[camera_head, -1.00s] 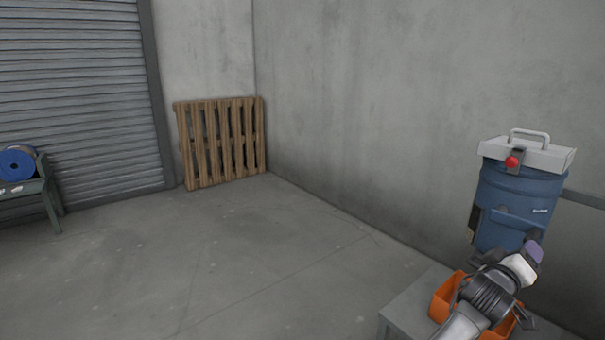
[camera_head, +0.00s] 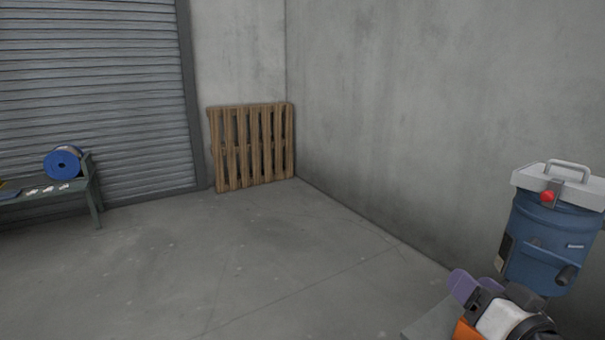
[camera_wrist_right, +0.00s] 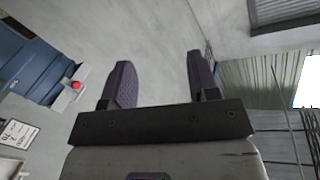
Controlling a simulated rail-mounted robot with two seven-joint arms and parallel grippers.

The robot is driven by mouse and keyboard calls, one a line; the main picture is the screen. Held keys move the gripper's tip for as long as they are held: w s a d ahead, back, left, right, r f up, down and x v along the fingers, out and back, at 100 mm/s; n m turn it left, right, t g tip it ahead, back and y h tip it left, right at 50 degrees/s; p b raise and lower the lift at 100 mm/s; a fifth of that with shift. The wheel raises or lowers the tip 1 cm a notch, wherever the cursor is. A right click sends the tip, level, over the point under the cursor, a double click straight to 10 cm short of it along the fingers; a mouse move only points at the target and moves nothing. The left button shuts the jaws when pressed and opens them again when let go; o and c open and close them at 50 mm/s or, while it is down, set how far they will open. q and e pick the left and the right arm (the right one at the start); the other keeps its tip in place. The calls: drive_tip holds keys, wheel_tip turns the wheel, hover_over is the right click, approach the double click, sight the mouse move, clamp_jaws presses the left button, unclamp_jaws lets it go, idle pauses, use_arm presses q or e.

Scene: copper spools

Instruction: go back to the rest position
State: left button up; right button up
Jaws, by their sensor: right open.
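My right gripper (camera_head: 466,290) is at the lower right of the head view, in front of a low grey stand and an orange bin. In the right wrist view the right gripper (camera_wrist_right: 158,82) has its two dark purple fingers spread wide, with nothing between them. My left gripper is in neither view.
A blue drum (camera_head: 545,240) with a white lid and red knob stands right of my right gripper. The orange bin (camera_head: 466,331) is partly hidden below it. A blue spool (camera_head: 63,162) sits on a table (camera_head: 94,196) at left. A pallet (camera_head: 252,148) leans on the wall. The middle floor is clear.

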drive_tip(key=s+a+f+n+g+h+p, duration=0.1)
drive_tip(key=s+a+f+n+g+p, duration=0.1)
drive_tip(key=s+a+f+g+p, duration=0.45)
drive_tip(key=s+a+f+n+g+p, duration=0.1)
drive_tip(key=s+f+n+p, duration=0.25)
drive_tip(key=s+f, duration=0.4)
drive_tip(key=s+f+g+p, duration=0.3)
drive_tip(key=s+f+p, duration=0.15)
drive_tip(key=s, duration=0.45)
drive_tip(key=s+f+g+p, duration=0.35)
drive_tip(key=s+f, duration=0.25)
drive_tip(key=s, duration=0.3)
wheel_tip(320, 180, up, 38)
drive_tip(key=w+p, duration=0.1)
drive_tip(key=p, duration=3.6)
drive_tip(key=shift+a+f, duration=0.25)
drive_tip(key=shift+a, duration=0.1)
